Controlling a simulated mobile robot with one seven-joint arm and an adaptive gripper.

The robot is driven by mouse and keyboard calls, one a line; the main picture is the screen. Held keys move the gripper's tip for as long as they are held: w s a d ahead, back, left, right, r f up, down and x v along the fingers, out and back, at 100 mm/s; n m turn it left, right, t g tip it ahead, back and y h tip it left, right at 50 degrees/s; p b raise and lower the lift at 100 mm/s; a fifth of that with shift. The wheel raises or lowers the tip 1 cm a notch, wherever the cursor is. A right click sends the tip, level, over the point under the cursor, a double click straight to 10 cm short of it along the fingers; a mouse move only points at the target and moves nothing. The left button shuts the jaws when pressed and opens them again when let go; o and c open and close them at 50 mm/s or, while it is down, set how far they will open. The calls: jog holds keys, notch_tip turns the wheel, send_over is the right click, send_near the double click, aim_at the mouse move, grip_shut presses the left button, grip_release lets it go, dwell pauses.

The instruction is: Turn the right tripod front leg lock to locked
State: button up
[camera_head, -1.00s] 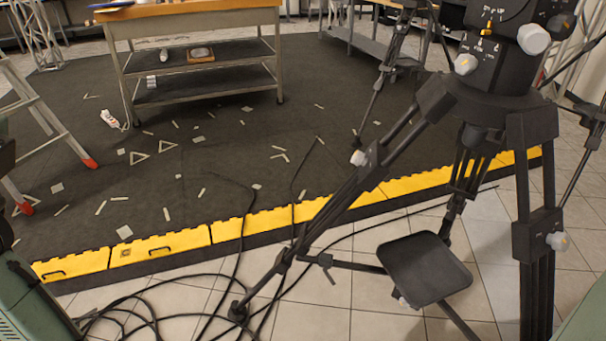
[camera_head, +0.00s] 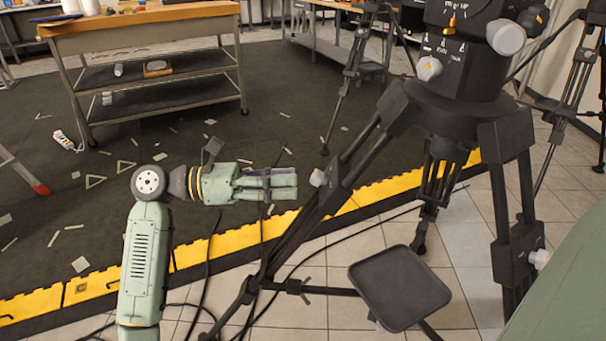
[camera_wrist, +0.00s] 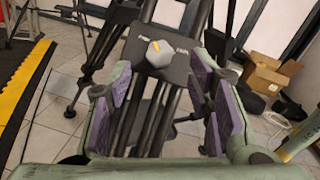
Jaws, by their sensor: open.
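The tripod (camera_head: 455,100) stands at the right in the head view. Its near left leg carries a lock with a grey knob (camera_head: 318,178). In the wrist view the knob (camera_wrist: 160,54) sits on a dark collar, with an orange mark near its top and small white lettering on both sides, too small to read surely. My gripper (camera_head: 296,184) reaches in from the left, level with this knob and close to it. In the wrist view my gripper (camera_wrist: 162,88) is open and empty, its purple pads on either side of the leg tubes, with the knob ahead between them, apparently untouched.
Another tripod leg at the right has its own knob (camera_head: 540,259). A dark tray (camera_head: 400,288) sits low between the legs. Black cables (camera_head: 207,255) lie on the floor. A workbench (camera_head: 140,27) stands behind. A cardboard box (camera_wrist: 272,75) shows at the right.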

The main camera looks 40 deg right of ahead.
aim_at(312, 178)
jog(key=shift+p+x, duration=0.3)
jog(key=shift+x, duration=1.8)
jog(key=shift+c, duration=0.2)
grip_shut()
